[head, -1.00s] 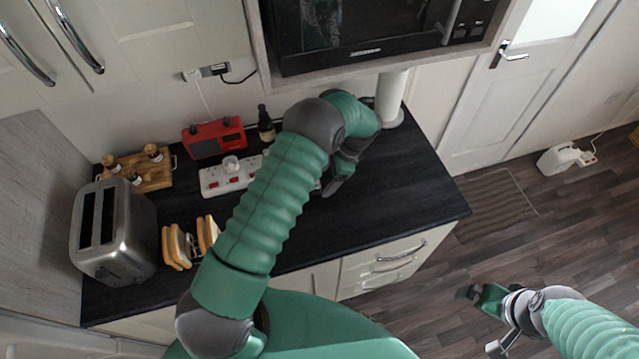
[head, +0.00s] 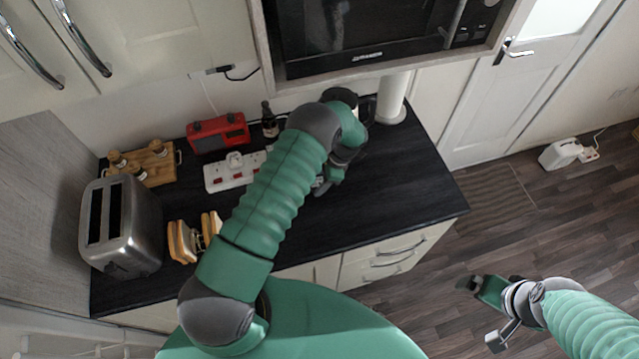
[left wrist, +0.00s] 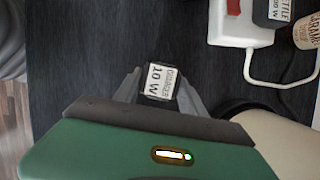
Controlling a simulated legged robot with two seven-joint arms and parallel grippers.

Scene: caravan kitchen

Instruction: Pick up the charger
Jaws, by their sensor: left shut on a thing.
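The charger (left wrist: 160,80) is a small dark block with a white label reading "CHARGER 10 W". In the left wrist view it sits between the two grey fingers of my left gripper (left wrist: 158,88), which is shut on it, above the black worktop. In the head view my left gripper (head: 325,183) is over the worktop, right of the white power strip (head: 228,177); the charger is hidden there by my arm. The power strip also shows in the left wrist view (left wrist: 232,32). My right gripper (head: 482,291) hangs over the floor at the lower right; its jaw opening is unclear.
A red radio (head: 217,132), dark bottle (head: 269,121), steel toaster (head: 120,225), toast rack (head: 194,237) and jar board (head: 160,170) stand at the left. A white roll (head: 391,98) stands at the back right, below the microwave (head: 370,30). The worktop's right front is clear.

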